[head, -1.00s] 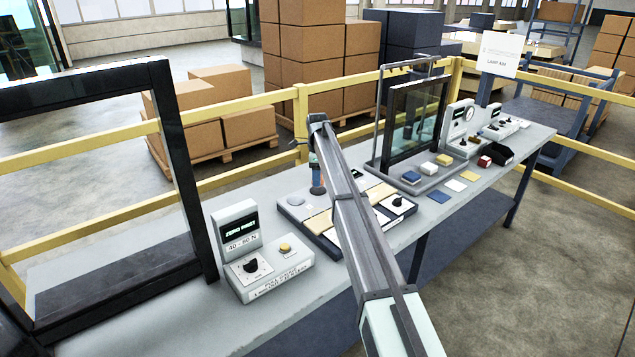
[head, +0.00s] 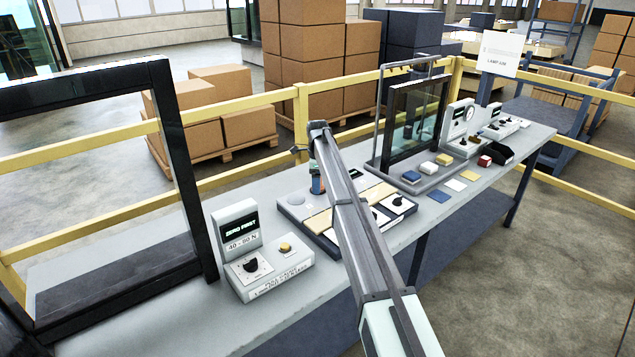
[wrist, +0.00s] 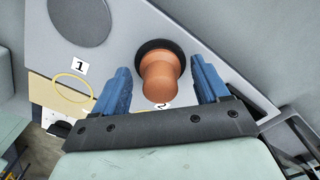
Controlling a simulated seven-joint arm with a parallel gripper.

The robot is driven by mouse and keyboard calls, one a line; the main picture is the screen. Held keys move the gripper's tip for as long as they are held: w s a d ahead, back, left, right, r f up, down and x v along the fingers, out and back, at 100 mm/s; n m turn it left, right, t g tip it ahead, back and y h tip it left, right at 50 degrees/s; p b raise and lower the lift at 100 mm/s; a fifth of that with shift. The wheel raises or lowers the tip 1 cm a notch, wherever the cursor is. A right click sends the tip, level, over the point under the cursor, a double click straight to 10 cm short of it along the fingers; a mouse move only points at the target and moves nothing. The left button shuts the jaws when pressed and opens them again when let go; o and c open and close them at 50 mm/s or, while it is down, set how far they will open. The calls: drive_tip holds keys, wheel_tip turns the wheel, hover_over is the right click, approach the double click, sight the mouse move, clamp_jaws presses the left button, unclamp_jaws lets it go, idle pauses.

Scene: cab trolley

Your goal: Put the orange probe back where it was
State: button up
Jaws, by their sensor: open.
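The orange probe (wrist: 160,78) stands in the wrist view with its far end at a dark round ring (wrist: 160,52) on the grey panel. My gripper (wrist: 161,88) is open, with one blue finger on each side of the probe and a visible gap to each. The probe's rounded end points toward the wrist camera. A "2" label (wrist: 163,105) shows below it, partly covered by my gripper. In the head view, my gripper (head: 317,186) is low over the left part of the grey panel (head: 292,200), with a bit of orange at the fingers. How deep the probe sits is hidden.
A "1" label (wrist: 79,66) and a yellow ring mark (wrist: 73,87) lie left of the probe. A grey disc (wrist: 79,18) is beyond them. A gauge box (head: 268,270) stands left of the panel, and a framed glass pane (head: 415,118) right of it.

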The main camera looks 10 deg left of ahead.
drive_tip(key=shift+r, duration=0.15)
wheel_tip(320, 180, up, 12)
idle(0.6)
